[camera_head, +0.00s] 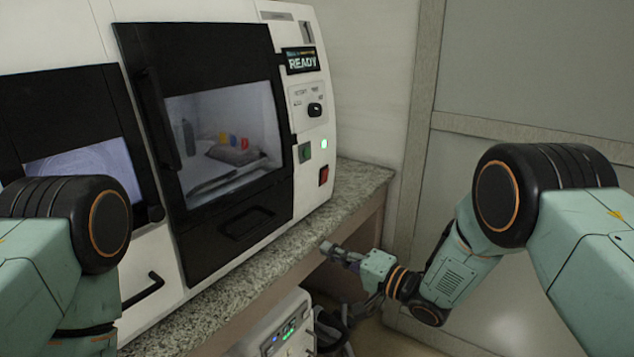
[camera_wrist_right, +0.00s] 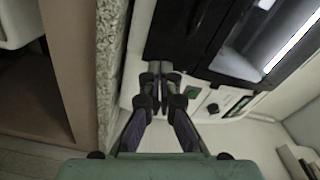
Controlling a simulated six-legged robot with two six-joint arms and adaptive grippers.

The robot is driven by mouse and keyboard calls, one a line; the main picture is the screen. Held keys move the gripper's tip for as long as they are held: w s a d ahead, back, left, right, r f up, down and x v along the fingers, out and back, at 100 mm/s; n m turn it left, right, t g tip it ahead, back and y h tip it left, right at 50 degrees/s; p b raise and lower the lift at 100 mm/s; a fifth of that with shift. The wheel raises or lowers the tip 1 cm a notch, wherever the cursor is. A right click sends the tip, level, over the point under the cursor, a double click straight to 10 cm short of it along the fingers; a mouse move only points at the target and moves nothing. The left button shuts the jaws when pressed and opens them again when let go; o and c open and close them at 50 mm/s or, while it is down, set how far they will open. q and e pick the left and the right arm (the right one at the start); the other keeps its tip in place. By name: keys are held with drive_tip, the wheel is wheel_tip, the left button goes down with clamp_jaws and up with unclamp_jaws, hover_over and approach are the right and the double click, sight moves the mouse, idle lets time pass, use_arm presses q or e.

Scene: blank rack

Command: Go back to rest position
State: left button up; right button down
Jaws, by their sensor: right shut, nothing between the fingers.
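My right gripper (camera_head: 328,248) is near the front edge of the granite counter in the head view, below and to the right of the machine. In the right wrist view its fingers (camera_wrist_right: 161,72) are closed together with nothing between them. My left arm comes in at the left of the head view, but its gripper is out of the picture. The white and black machine (camera_head: 312,160) stands on the counter with its dark-framed door closed. Its screen reads READY, and a green light glows on its panel.
The granite counter (camera_head: 352,185) runs along the machine's front. A grey unit with lit buttons (camera_head: 285,333) and dark cables sit below it. A second dark-framed window (camera_head: 85,118) is at the left. The wall and pale panels at the right are bare.

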drive_tip(key=s+d+f+n+g+h, duration=0.2)
drive_tip(key=s+d+f+h, duration=0.4)
drive_tip(key=f, duration=0.3)
drive_tip(key=s+d+f+n+g+h, duration=0.1)
drive_tip(key=s+d+f+h, duration=0.35)
drive_tip(key=s+f, duration=0.5)
drive_tip(key=s+d+f+g+h, duration=0.1)
drive_tip(key=s+d+g, duration=0.1)
drive_tip(key=s, duration=0.8)
drive_tip(key=s+d+f+n+g+h, duration=0.1)
drive_tip(key=s+d+g, duration=0.2)
drive_tip(key=s, duration=0.7)
drive_tip(key=s+d+f+g+h, duration=0.1)
drive_tip(key=s+d+f+g, duration=0.1)
drive_tip(key=s, duration=0.8)
drive_tip(key=shift+s+d+g, duration=0.2)
drive_tip(key=shift+d+g, duration=0.25)
drive_tip(key=shift+g, duration=0.35)
drive_tip(key=shift+w+a, duration=0.15)
